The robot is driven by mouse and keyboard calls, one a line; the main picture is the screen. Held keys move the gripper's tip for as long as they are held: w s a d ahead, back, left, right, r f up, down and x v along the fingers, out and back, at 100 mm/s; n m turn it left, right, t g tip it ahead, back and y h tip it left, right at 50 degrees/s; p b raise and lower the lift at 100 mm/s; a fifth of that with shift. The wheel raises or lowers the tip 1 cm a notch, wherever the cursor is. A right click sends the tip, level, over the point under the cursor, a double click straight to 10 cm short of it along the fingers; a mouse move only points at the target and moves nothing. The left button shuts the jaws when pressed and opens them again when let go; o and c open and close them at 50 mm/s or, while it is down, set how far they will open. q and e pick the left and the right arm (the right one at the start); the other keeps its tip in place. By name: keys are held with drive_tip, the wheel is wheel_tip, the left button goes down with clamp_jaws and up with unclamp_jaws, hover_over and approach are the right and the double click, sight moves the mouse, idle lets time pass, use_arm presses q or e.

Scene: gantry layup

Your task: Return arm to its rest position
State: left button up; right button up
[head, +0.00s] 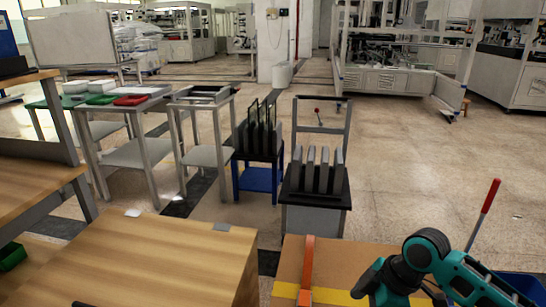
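My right arm shows at the bottom right of the head view, teal with black joints, bent over the edge of a brown surface. The dark end of this arm, at my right gripper (366,284), is small and partly cut off by the bottom edge. I cannot make out its fingers or whether it holds anything. My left gripper and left arm are not clearly in view.
A wooden table (150,255) fills the lower left. A brown surface (345,262) with a yellow stripe and an orange upright lies below my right arm. Behind stand a black slotted rack (318,178), a blue stand (258,180) and grey carts. Open floor (420,170) lies right.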

drive_tip(key=s+a+f+m+t, duration=0.1)
drive_tip(key=s+a+m, duration=0.1)
drive_tip(key=s+m, duration=0.15)
drive_tip(key=s+a+f+m+h, duration=0.1)
drive_tip(key=s+m, duration=0.1)
drive_tip(key=s, duration=0.3)
drive_tip(key=s+a+f+m+t, duration=0.1)
drive_tip(key=s+a+m, duration=0.1)
drive_tip(key=s, duration=0.3)
drive_tip(key=s+d+r+m+h, duration=0.1)
drive_tip(key=s+d+m+h, duration=0.2)
drive_tip(key=s+d+m, duration=0.25)
use_arm(q)
drive_tip(key=shift+y, duration=0.4)
drive_tip(key=r+p, duration=0.1)
drive_tip(key=p, duration=0.1)
drive_tip(key=a+r+p, duration=0.1)
drive_tip(key=p, duration=0.1)
drive_tip(key=s+a+r+p, duration=0.1)
drive_tip(key=p, duration=0.1)
drive_tip(key=shift+r, duration=0.35)
use_arm(e)
drive_tip(key=w+a+f+t+y, duration=0.1)
drive_tip(key=w+a+f+t, duration=0.1)
drive_tip(key=w+t, duration=0.5)
drive_tip(key=shift+w+a+f+n+t+y, duration=0.2)
drive_tip(key=shift+a+n+t+y, duration=0.15)
drive_tip(key=shift+a, duration=0.25)
